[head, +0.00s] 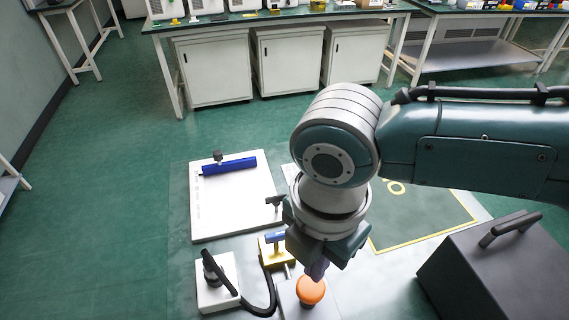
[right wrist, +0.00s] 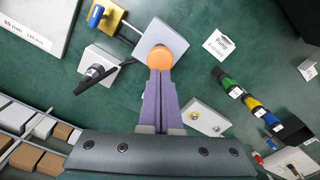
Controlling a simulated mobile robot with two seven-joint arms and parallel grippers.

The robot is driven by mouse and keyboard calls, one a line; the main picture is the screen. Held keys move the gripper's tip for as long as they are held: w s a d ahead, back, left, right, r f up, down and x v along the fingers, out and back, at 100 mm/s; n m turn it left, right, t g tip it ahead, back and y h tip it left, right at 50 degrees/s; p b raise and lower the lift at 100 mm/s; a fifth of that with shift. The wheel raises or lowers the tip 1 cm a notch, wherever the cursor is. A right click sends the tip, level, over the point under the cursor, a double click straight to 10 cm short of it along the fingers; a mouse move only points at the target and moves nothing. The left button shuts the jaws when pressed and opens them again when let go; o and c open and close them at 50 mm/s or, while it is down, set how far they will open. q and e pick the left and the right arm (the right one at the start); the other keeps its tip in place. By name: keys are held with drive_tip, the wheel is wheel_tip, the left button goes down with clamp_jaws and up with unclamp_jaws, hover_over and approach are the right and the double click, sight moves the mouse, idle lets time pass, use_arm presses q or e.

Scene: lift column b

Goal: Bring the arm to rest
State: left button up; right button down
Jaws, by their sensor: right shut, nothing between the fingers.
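My right arm (head: 470,145) reaches in from the right in the head view. My right gripper (head: 316,270) points down, just above an orange round knob (head: 311,290). In the right wrist view, the purple fingers of the right gripper (right wrist: 160,78) are closed together with nothing between them. Their tips come up to the lower edge of the orange knob (right wrist: 160,58), which sits on a light square plate (right wrist: 151,42). I cannot tell whether they touch it. My left gripper is in neither view.
A white board with a blue cylinder (head: 230,166) lies left of the arm. A white box with a black lever (head: 218,278) and a yellow block with a blue handle (head: 275,250) stand close by. A dark box with a handle (head: 490,268) is at right. Benches (head: 260,20) stand behind.

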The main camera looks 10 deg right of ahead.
wheel_tip(320, 180, up, 2)
drive_tip(key=shift+r+p, duration=0.25)
drive_tip(key=shift+p, duration=0.6)
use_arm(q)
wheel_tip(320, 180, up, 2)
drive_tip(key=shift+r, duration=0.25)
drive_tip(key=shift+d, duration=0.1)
use_arm(e)
drive_tip(key=shift+f, duration=0.1)
